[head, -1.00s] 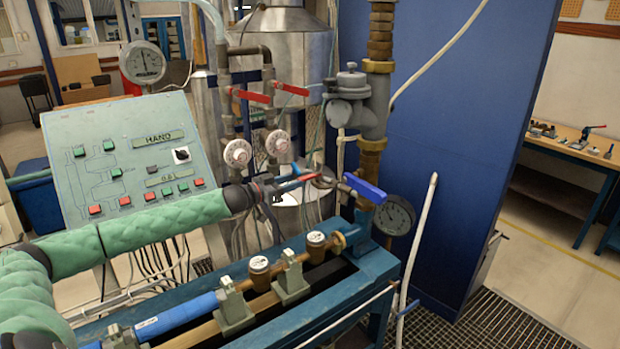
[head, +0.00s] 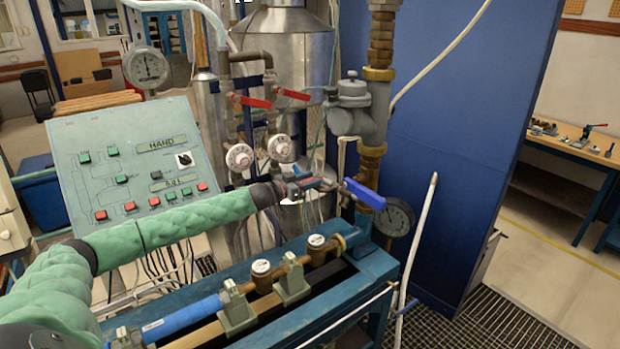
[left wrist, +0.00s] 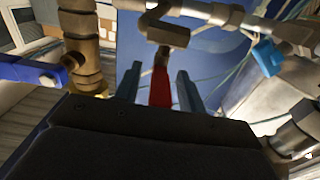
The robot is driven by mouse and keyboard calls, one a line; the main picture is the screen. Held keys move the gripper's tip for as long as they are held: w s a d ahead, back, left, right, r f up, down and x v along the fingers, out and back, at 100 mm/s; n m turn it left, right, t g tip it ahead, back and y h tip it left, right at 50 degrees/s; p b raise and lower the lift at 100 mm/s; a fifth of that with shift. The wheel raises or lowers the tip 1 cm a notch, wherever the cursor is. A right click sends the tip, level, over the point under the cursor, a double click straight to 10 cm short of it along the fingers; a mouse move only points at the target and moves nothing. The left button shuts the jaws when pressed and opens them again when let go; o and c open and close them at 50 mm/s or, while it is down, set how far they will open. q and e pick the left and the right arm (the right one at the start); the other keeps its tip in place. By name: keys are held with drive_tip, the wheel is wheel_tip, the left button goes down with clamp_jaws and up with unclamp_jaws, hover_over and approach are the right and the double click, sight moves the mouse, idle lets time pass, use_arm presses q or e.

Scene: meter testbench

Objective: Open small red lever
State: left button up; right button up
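The small red lever (left wrist: 160,86) hangs below a grey-brown valve fitting in the left wrist view. My left gripper (left wrist: 159,92) is open, with one blue finger on each side of the lever and a visible gap on both sides. In the head view my left gripper (head: 308,184) is at the pipe fittings above the bench, left of the blue valve handle (head: 364,194). The lever is small and partly covered by the gripper there. My right gripper is not in view.
Two other red levers (head: 252,102) (head: 292,94) sit higher on the vertical pipes. A pressure gauge (head: 394,217) is right of the blue handle. The teal bench frame (head: 350,280) with brass meters is below my arm. A green control panel (head: 130,165) stands at left.

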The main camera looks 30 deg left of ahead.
use_arm(q)
drive_tip(key=shift+w, duration=0.1)
clamp_jaws()
drive_tip(key=shift+d+f, duration=0.1)
drive_tip(key=shift+d, duration=0.05)
